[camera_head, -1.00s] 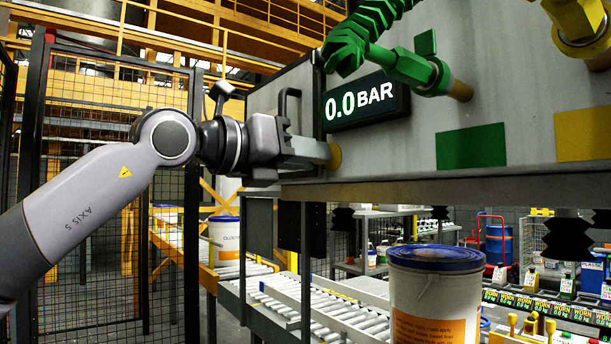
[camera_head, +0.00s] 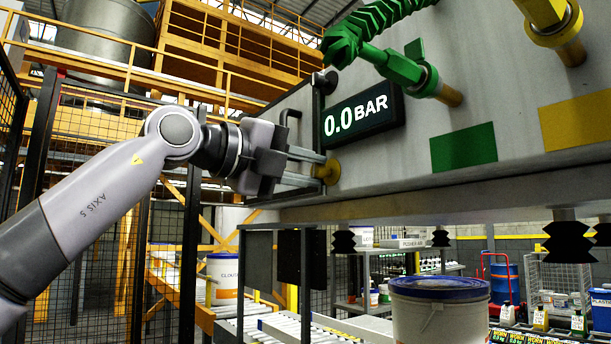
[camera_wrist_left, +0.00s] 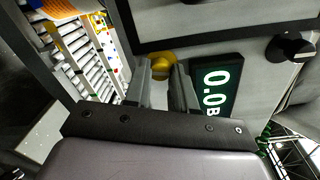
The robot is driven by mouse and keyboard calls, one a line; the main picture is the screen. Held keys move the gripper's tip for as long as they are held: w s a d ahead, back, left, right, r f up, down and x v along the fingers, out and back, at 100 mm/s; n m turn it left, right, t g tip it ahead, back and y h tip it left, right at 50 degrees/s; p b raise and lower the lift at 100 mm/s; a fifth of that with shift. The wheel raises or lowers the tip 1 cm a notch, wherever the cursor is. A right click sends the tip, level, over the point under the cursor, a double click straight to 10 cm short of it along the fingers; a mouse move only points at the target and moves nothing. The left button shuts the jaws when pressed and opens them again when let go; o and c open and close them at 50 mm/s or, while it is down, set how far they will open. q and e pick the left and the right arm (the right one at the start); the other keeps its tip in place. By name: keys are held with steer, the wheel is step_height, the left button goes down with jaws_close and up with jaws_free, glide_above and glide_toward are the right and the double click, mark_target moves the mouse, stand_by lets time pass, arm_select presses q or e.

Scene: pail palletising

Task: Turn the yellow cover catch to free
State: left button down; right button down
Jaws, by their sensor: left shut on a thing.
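The yellow cover catch (camera_head: 331,172) sits on the grey cabinet's front, below and left of the pressure display. My left gripper (camera_head: 318,170) reaches it from the left, with its two fingers one above the other and their tips at the catch. In the left wrist view the round yellow catch (camera_wrist_left: 163,60) shows between the ends of the fingers (camera_wrist_left: 165,72). The gripper is shut on the catch, and the fingers hide part of it. My right gripper is not in view.
The dark display (camera_head: 362,112) reads 0.0 BAR. A green hose fitting (camera_head: 405,70) and a yellow fitting (camera_head: 553,22) stick out of the cabinet. A blue-lidded pail (camera_head: 440,310) stands below. Mesh fencing (camera_head: 100,170) is behind my left arm.

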arm_select(q)
steer(key=shift+n+b, duration=0.35)
steer(key=shift+n, duration=0.75)
steer(key=c, duration=0.9)
jaws_free()
